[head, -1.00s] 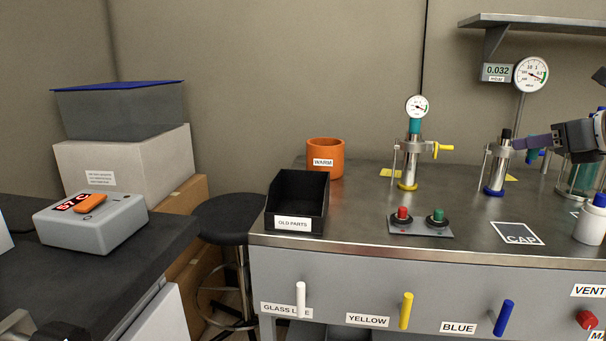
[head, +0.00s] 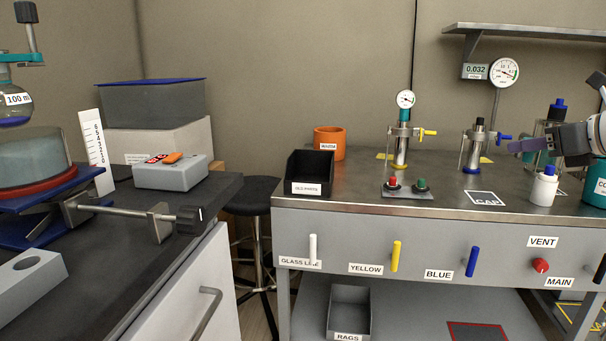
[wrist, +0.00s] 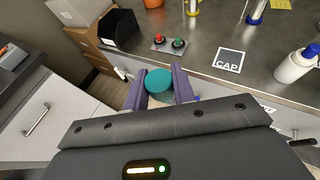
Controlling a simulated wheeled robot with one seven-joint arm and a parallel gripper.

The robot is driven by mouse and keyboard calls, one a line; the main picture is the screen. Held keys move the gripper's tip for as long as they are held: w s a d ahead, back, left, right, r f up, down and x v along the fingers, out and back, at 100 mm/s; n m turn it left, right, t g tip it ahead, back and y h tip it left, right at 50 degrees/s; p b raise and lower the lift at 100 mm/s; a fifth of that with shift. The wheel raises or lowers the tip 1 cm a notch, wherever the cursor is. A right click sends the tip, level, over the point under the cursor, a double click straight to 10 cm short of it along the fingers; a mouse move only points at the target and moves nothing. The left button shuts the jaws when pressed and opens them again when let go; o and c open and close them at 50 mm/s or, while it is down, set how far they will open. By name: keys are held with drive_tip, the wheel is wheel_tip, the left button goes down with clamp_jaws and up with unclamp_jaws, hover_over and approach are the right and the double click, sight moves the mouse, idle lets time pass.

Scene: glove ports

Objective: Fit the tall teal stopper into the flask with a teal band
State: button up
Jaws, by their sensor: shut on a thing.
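My gripper (wrist: 159,88) is shut on a round teal thing (wrist: 159,82), seen from its top, which fits the teal stopper. Its lower part and height are hidden. In the head view my gripper (head: 518,147) is at the right edge, above the far bench. A round flask (head: 14,101) marked with 100 and a cut-off letter hangs at the left edge above a dish on the near bench. A teal clamp is around its upper part. Its mouth is cut off or hidden, and I cannot tell a teal band on the glass.
The dark near bench (head: 150,215) holds a grey box (head: 171,176), a scale card (head: 92,140) and a jack with a projecting knob (head: 190,219). A stool (head: 248,190) stands between the benches.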

drive_tip(key=shift+w+a+f, duration=0.3)
drive_tip(key=shift+w+f, duration=0.05)
drive_tip(key=shift+f, duration=0.1)
drive_tip(key=shift+w+a+f+m+h, duration=0.7)
drive_tip(key=shift+w+a+f, duration=1.8)
drive_tip(key=shift+a+f, duration=3.25)
drive_tip(key=shift+w+a+f+m+h, duration=0.75)
drive_tip(key=shift+w+a+f, duration=2.4)
drive_tip(key=shift+f, duration=4.5)
drive_tip(key=shift+w+a+f+m+h, duration=0.7)
drive_tip(key=shift+w+a+f, duration=1.2)
drive_tip(key=shift+a+f, duration=4.1)
drive_tip(key=s+d+f+n+y, duration=0.1)
drive_tip(key=s+f+n+y, duration=0.2)
drive_tip(key=s, duration=0.6)
drive_tip(key=shift+d+f+n+y, duration=0.2)
drive_tip(key=shift+d+n+y, duration=0.05)
drive_tip(key=shift+n+y, duration=0.1)
